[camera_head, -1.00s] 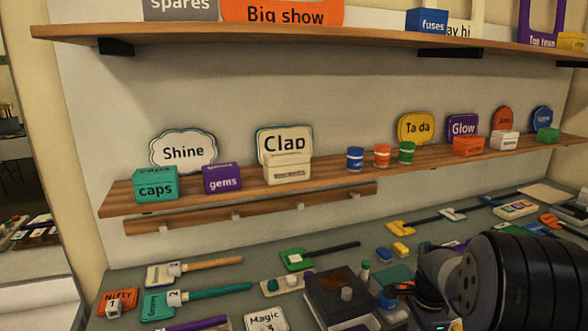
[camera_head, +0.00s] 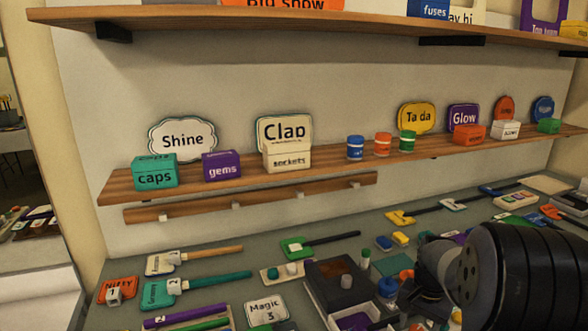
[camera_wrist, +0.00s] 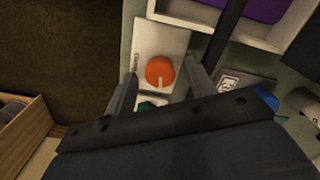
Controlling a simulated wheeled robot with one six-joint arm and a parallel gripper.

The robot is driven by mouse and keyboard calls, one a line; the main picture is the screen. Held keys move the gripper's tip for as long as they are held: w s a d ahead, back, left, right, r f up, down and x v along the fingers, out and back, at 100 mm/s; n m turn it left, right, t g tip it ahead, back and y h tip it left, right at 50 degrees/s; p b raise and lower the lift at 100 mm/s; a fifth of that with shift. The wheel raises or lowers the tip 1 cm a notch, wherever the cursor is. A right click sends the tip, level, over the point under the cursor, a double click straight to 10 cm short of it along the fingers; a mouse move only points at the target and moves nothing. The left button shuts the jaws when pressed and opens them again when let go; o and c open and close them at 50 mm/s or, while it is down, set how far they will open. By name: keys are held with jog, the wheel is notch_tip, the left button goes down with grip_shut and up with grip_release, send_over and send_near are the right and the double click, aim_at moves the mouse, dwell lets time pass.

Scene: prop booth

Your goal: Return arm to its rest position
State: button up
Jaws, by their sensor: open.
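My gripper (camera_wrist: 160,78) shows in the wrist view with its two grey fingers spread apart. No object is held between them. Beyond the fingers, an orange round piece (camera_wrist: 159,70) rests on a white card (camera_wrist: 160,42). I cannot tell how far below the fingers it is. In the head view my dark arm fills the lower right, and my gripper cannot be made out there.
A wall shelf (camera_head: 330,162) carries boxes, jars and signs above the grey bench (camera_head: 225,262). Tagged sticks, small blocks and an open box (camera_head: 340,285) crowd the bench near my arm. A higher shelf (camera_head: 250,22) runs above.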

jog(key=n+b, duration=0.1)
jog(key=n, duration=0.6)
jog(key=shift+b, duration=0.3)
jog(key=n+b, duration=0.1)
jog(key=n, duration=0.4)
jog(key=shift+f+b, duration=0.1)
jog(key=shift+b, duration=0.25)
jog(key=shift+n+b, duration=0.45)
jog(key=shift+n, duration=0.85)
